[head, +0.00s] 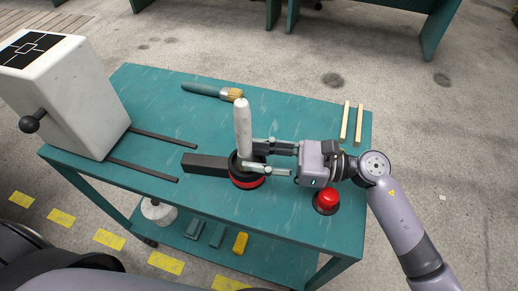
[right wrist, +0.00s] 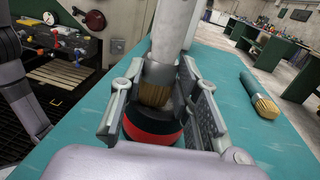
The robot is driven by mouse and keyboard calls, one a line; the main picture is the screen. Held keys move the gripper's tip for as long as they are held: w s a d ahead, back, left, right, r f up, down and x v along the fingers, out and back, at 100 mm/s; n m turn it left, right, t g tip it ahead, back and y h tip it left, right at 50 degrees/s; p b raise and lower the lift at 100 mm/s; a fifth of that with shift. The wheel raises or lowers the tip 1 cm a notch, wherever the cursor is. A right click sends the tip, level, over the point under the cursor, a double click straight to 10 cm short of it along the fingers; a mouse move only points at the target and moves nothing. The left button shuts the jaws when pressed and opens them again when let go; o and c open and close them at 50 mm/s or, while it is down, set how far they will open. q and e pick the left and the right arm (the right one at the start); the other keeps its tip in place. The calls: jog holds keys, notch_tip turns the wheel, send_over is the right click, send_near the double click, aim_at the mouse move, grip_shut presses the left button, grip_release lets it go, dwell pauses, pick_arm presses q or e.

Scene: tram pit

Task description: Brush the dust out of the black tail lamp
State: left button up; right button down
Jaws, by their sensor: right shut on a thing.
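My right gripper (head: 268,160) is shut on a white-handled brush (head: 242,122) that stands nearly upright. In the right wrist view, the brush (right wrist: 170,35) sits between the fingers with its tan bristles pointing down. Directly below is a round black lamp with a red band (head: 247,185), which also shows in the right wrist view (right wrist: 152,142). The bristle tips are at the lamp's top; I cannot tell how far inside they reach. Dust in the lamp cannot be made out. My left gripper is not in view.
On the teal cart (head: 185,108) lie a second brush (head: 213,91), two wooden sticks (head: 345,122) and a black bar (head: 205,164) beside the lamp. A red button (head: 326,198) is at the front right. A white box (head: 62,95) with a lever stands left.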

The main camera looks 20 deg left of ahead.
dwell(0.4)
jog(key=shift+w+a+f+b, duration=0.1)
jog(key=shift+w+f+b, duration=0.05)
jog(key=shift+w+b, duration=0.55)
jog(key=shift+w, duration=0.15)
jog(key=shift+s, duration=0.9)
jog(key=shift+w, duration=0.1)
